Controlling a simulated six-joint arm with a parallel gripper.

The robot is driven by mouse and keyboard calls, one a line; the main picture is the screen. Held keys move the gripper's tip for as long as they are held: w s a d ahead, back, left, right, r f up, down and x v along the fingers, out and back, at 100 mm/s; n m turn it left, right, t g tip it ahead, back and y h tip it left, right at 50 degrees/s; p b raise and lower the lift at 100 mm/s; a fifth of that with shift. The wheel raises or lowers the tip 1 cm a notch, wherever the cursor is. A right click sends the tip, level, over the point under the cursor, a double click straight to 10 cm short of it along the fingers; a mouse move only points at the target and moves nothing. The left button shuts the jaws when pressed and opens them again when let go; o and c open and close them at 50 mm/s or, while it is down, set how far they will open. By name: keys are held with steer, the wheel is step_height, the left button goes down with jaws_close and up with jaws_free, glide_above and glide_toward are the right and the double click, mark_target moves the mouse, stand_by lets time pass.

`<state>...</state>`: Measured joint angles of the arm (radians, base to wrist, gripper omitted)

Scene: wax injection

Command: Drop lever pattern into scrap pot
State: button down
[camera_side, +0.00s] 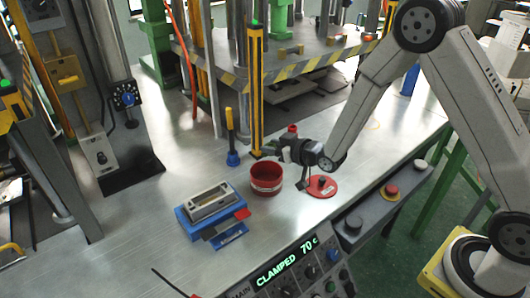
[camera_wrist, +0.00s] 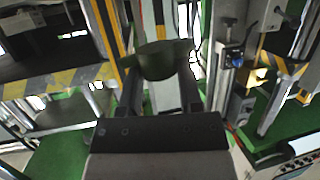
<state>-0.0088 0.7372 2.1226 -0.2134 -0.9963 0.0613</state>
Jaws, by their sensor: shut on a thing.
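The scrap pot appears to be the red round pot (camera_side: 266,187) with a pale label, standing upright on the metal bench in the side view. My gripper (camera_side: 270,149) is above and just behind the pot's rim there, pointing left. In the wrist view my gripper (camera_wrist: 162,75) is shut on a dark olive piece, the lever pattern (camera_wrist: 163,58), which spans between the fingertips. The pattern is too small and dark to make out in the side view. The inside of the pot is only partly visible.
A blue fixture with a grey frame (camera_side: 210,202) sits left of the pot. A yellow post (camera_side: 256,90) and a blue-based yellow tool (camera_side: 231,143) stand behind. The panel (camera_side: 290,262) reads "CLAMPED 70 c". Bench at left is clear.

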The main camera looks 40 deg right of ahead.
mark_target(274, 163)
steer(key=shift+w+d+f, duration=0.15)
steer(key=shift+d+f, duration=0.05)
steer(key=shift+d, duration=0.2)
steer(key=shift+f, duration=0.1)
steer(key=shift+f, duration=2.9)
steer(key=shift+c, duration=1)
jaws_free()
steer(key=v, duration=0.8)
steer(key=shift+r+g, duration=0.15)
steer(key=shift+g, duration=0.15)
